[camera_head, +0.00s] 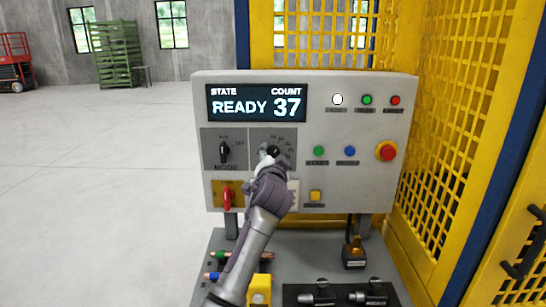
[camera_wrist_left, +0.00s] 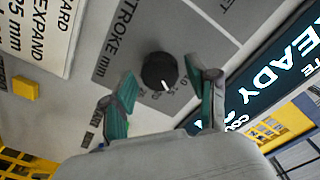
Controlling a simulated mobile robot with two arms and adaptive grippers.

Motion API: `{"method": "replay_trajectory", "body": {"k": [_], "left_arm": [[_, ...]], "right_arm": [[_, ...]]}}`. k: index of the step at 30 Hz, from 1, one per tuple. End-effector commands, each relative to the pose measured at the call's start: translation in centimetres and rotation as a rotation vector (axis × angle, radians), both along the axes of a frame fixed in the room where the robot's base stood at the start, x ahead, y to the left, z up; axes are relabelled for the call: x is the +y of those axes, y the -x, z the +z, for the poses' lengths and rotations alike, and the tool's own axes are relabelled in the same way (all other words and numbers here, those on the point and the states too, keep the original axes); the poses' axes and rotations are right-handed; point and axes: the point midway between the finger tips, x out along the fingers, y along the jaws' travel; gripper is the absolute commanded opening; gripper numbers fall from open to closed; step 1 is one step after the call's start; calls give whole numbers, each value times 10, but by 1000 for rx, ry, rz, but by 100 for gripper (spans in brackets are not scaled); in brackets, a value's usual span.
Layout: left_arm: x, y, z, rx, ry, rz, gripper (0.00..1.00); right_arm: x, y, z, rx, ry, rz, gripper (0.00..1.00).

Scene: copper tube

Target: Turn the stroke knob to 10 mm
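The stroke knob (camera_head: 272,151) is a round black knob on a grey plate of the control panel, partly covered by my left gripper in the head view. In the left wrist view the knob (camera_wrist_left: 158,69) shows whole, with a white pointer mark on its lower edge, toward the printed numbers. The numbers are too small to read surely. My left gripper (camera_head: 268,166) is in front of the knob. In the wrist view its two green-padded fingers (camera_wrist_left: 160,75) are spread, one on each side of the knob, with gaps visible. My right gripper is not in view.
The display (camera_head: 256,103) reads READY and COUNT 37. The mode knob (camera_head: 224,151) is left of the stroke plate, a red switch (camera_head: 227,199) below it. Green (camera_head: 319,151) and blue (camera_head: 350,151) buttons and a red emergency stop (camera_head: 386,151) are to the right. Yellow guarding (camera_head: 470,110) stands behind.

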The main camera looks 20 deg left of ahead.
Motion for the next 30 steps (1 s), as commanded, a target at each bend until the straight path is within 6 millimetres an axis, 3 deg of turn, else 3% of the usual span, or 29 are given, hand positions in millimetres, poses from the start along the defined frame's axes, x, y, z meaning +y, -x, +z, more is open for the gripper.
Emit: {"method": "replay_trajectory", "body": {"k": [1,8,17,30], "left_arm": [[0,0,0,0,0,0,45],[0,0,0,0,0,0,8],[-1,0,-2,-15,54,-1,8],[-1,0,-2,-96,331,-1,8]], "right_arm": [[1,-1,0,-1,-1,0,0],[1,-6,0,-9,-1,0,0],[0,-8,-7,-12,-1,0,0],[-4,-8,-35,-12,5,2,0]]}}
